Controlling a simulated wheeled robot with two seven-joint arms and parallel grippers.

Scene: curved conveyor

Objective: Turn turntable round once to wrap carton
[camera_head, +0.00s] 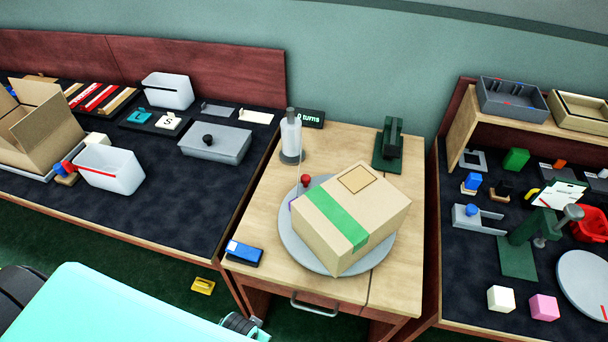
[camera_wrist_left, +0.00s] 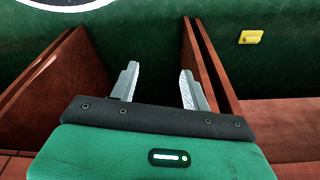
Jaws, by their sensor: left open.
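The carton (camera_head: 375,213) is a brown box with a green tape band over its top and side. It rests on the round grey turntable (camera_head: 301,255) on the small wooden table. A red knob (camera_head: 305,179) stands at the turntable's far left rim, beside the carton. A small sign (camera_head: 310,118) behind reads "turns"; the figure before the word is hard to read. My left gripper (camera_wrist_left: 158,84) shows in the left wrist view, open and empty, between two reddish wooden panels above the green floor. It is away from the carton. My right gripper is in neither view.
A white bottle-like roll on a stand (camera_head: 291,137) and a dark green device (camera_head: 389,145) stand at the table's back. A blue block (camera_head: 244,254) lies at its front left. Cluttered benches flank the table. A yellow object (camera_head: 203,286) lies on the floor.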

